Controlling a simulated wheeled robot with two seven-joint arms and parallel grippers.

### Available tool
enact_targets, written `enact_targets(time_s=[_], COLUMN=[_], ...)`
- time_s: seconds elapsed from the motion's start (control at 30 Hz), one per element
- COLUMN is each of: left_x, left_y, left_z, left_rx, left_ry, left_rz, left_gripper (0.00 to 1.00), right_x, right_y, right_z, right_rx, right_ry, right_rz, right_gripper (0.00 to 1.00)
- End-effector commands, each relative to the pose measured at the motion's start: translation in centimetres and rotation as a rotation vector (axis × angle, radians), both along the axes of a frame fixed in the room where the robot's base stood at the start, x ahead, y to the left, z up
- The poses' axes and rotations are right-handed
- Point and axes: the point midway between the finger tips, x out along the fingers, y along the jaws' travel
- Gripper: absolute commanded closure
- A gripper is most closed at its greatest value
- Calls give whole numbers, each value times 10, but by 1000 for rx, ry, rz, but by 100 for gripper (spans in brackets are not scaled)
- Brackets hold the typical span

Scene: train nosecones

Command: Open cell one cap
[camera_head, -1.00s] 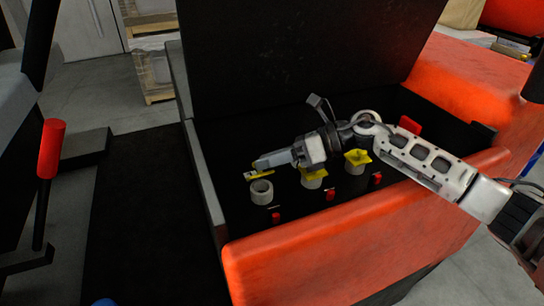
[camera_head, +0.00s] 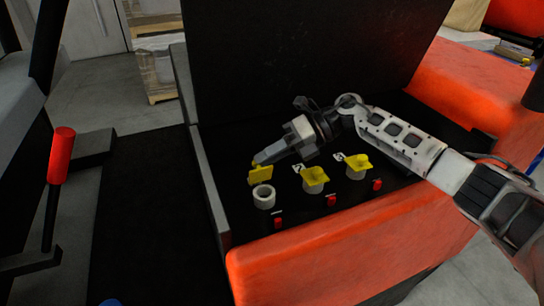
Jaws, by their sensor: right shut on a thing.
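The leftmost cell is a white round neck (camera_head: 264,197) with its top uncovered. Its yellow cap (camera_head: 260,175) stands tilted up behind the neck. My right gripper (camera_head: 259,163) is at the upper edge of this cap, shut on it; the exact contact is small in the picture. Two more necks to the right have yellow caps lying over them, the middle cap (camera_head: 315,176) and the right cap (camera_head: 358,163). My left gripper is not in view.
The cells sit in a black compartment with a raised black lid (camera_head: 300,60) behind. Red body panels (camera_head: 345,235) border the front and right. Small red tabs (camera_head: 331,200) stand before the necks. A red-handled lever (camera_head: 62,155) is at the left.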

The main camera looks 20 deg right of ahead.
Motion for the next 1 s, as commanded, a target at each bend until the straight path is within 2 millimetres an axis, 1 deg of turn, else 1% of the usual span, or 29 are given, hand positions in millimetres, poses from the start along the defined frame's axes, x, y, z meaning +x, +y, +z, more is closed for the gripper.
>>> enact_targets(time_s=[0.3, 0.33, 0.37, 0.4, 0.67, 0.77, 0.87, 1.0], left_x=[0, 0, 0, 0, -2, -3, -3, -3], left_y=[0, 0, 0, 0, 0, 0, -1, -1], left_z=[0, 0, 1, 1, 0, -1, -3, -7], left_rx=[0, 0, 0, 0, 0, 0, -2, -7], left_ry=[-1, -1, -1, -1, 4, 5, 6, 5], left_rz=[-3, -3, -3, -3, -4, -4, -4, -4], left_gripper=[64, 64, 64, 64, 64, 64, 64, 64], right_x=[1, 1, 1, 1, 1, 1, 0, -3], right_y=[0, -1, 0, 0, 0, -4, -15, -40], right_z=[0, 0, 0, 0, 0, 1, 6, 17], right_rx=[-1, -1, 0, 0, 1, 0, -1, -1], right_ry=[18, 18, 17, 17, 15, 15, 14, 14], right_rz=[0, 0, -1, -1, -1, -2, -4, -5], right_gripper=[100, 77, 68, 57, 57, 57, 57, 57])
